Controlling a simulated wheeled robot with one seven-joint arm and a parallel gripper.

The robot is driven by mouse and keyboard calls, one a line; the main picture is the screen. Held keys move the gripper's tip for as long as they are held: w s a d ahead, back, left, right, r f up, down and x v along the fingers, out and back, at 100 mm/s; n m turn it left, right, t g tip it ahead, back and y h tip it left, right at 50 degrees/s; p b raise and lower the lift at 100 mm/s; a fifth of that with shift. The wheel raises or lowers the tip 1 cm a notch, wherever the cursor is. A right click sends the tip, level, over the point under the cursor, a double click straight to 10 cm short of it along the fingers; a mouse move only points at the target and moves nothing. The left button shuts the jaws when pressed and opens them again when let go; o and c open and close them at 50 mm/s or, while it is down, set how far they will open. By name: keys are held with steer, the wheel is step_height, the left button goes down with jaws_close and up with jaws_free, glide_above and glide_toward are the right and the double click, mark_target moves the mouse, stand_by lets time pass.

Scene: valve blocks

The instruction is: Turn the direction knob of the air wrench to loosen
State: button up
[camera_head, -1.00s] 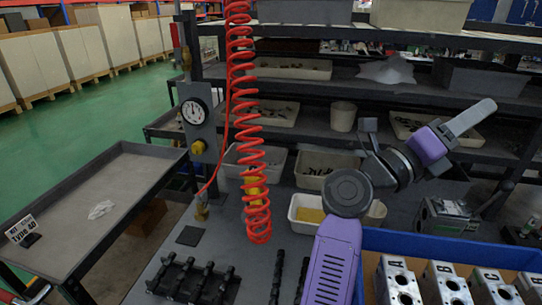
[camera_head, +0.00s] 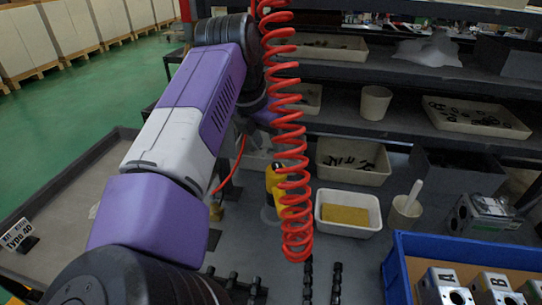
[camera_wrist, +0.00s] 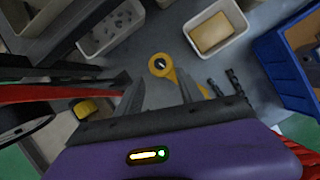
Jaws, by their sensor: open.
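The yellow air wrench (camera_head: 274,184) stands upright above the grey bench, partly hidden behind the red coiled hose. In the wrist view its yellow end (camera_wrist: 172,72) faces the camera, with a round dark knob (camera_wrist: 159,64) bearing a light mark. My gripper (camera_wrist: 158,88) is open, and the wrench end shows between and just beyond its fingers. Nothing is held. I cannot tell whether a finger touches the wrench. In the head view my arm and the hose hide the fingers.
The red coiled hose (camera_head: 292,150) hangs close to my wrist. A white bin with a yellow sponge (camera_head: 345,215), a bin of dark parts (camera_head: 352,177) and a blue crate of valve blocks (camera_head: 395,275) are to the right. Dark rods (camera_head: 336,280) lie in front.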

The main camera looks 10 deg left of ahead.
mark_target(277, 164)
steer(key=x, duration=0.7)
steer(key=shift+w+d+f+p, duration=0.1)
steer(key=shift+w+f+p, duration=0.1)
steer(key=shift+f+p, duration=0.15)
steer(key=shift+c, duration=0.5)
jaws_close()
